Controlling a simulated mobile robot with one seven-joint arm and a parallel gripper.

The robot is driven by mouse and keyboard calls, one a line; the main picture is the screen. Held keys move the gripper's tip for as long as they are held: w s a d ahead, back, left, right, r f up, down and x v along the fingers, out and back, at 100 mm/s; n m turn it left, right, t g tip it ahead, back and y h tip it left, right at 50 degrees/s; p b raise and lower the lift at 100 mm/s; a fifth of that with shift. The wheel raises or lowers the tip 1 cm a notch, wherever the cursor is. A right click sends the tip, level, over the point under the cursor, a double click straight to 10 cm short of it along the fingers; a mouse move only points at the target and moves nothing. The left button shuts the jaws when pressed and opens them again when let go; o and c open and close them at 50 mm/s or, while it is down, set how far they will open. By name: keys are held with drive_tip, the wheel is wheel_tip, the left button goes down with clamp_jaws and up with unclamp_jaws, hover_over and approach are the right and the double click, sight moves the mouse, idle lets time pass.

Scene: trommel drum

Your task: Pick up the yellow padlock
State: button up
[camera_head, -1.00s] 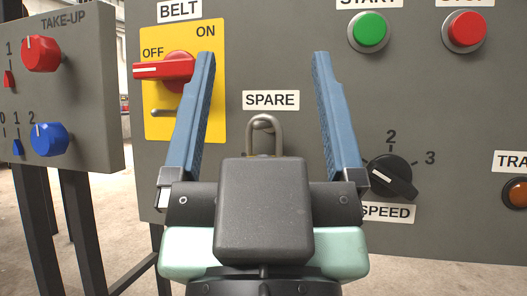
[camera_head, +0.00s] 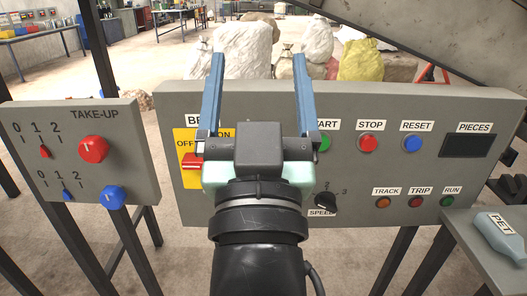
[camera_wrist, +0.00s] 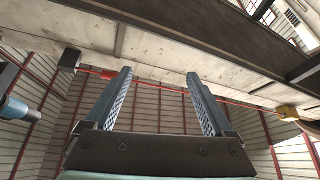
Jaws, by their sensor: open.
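The yellow padlock does not show in either current view. The panel area around the SPARE label, where a metal shackle showed earlier, is hidden behind my gripper (camera_head: 258,60) in the head view. My gripper is open and empty, with its two blue fingers pointing up in front of the grey control panel (camera_head: 350,210).
The panel carries a red belt switch (camera_head: 192,162) on a yellow plate, a black speed knob (camera_head: 326,202) and several buttons. A take-up box (camera_head: 75,140) stands at left. A grey table with a PET bottle (camera_head: 498,232) is at front right. Sacks (camera_head: 242,48) stand behind.

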wheel_tip(320, 180, down, 10)
drive_tip(key=w+r+g+p, duration=0.1)
drive_tip(key=w+g+p, duration=0.3)
drive_tip(key=p, duration=0.6)
drive_tip(key=s+f+g+p, duration=0.6)
drive_tip(key=s+f+p, duration=0.2)
drive_tip(key=f+p, duration=0.3)
drive_tip(key=s+f+b+x, duration=0.1)
drive_tip(key=f+b+x, duration=0.1)
drive_tip(key=x, duration=1)
drive_tip(key=shift+w+d+f, duration=0.3)
drive_tip(key=shift+w+d, duration=0.15)
clamp_jaws()
